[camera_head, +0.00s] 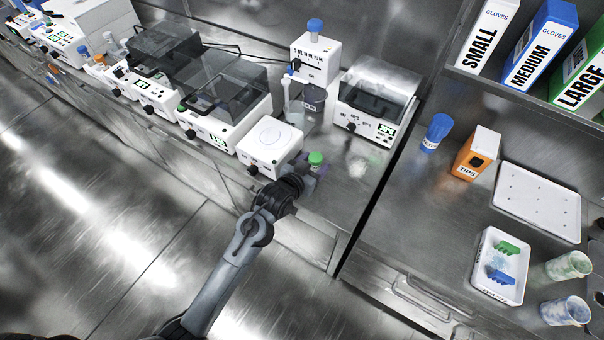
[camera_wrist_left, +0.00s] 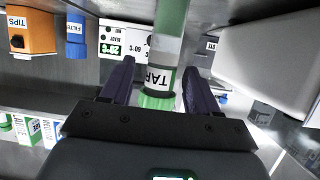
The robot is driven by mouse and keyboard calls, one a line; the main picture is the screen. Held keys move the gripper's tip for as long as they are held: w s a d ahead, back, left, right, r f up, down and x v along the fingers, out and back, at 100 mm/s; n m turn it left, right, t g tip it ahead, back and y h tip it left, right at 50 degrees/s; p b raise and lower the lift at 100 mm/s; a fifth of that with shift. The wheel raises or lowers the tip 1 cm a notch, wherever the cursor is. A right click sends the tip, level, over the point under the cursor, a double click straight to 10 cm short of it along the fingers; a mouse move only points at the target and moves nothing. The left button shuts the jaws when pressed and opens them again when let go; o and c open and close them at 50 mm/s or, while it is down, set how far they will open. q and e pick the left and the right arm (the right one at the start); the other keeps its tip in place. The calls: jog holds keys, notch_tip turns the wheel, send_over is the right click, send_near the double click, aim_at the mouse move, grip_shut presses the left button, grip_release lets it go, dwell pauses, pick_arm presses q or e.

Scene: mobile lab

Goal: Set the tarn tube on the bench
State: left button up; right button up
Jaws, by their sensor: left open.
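The tarn tube has a green cap (camera_head: 316,157) and stands at the front of the left bench (camera_head: 345,190), next to a white flat-topped device (camera_head: 270,145). In the left wrist view, which looks upside down, the tube (camera_wrist_left: 160,78) shows a white label reading "TAR", the green cap and a green lower part. My left gripper (camera_head: 312,172) is open, with its dark fingers (camera_wrist_left: 158,82) on either side of the tube near the cap. Gaps show between fingers and tube. The tube's base is cut off in the wrist view.
A lidded white device (camera_head: 375,105) stands behind the tube, and a stand with a blue-capped tube (camera_head: 315,60) is farther back. On the right bench are a blue-capped bottle (camera_head: 436,133), an orange tips box (camera_head: 476,153) and a white tray (camera_head: 500,266). Bench to the tube's right is clear.

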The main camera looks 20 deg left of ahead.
pick_arm(q)
jog(key=b+v, duration=0.2)
jog(key=v, duration=1)
jog(key=s+a+f+g, duration=0.1)
jog(key=s+f+g, duration=0.4)
jog(key=s, duration=0.6)
jog(key=s+a+f+g+y, duration=0.1)
jog(key=s+f+g, duration=0.4)
jog(key=s, duration=0.6)
jog(key=shift+s+f, duration=0.3)
jog(key=shift+f, duration=0.35)
notch_tip(320, 180, up, 6)
jog(key=p, duration=0.6)
jog(key=shift+f, duration=0.15)
jog(key=shift+f, duration=0.1)
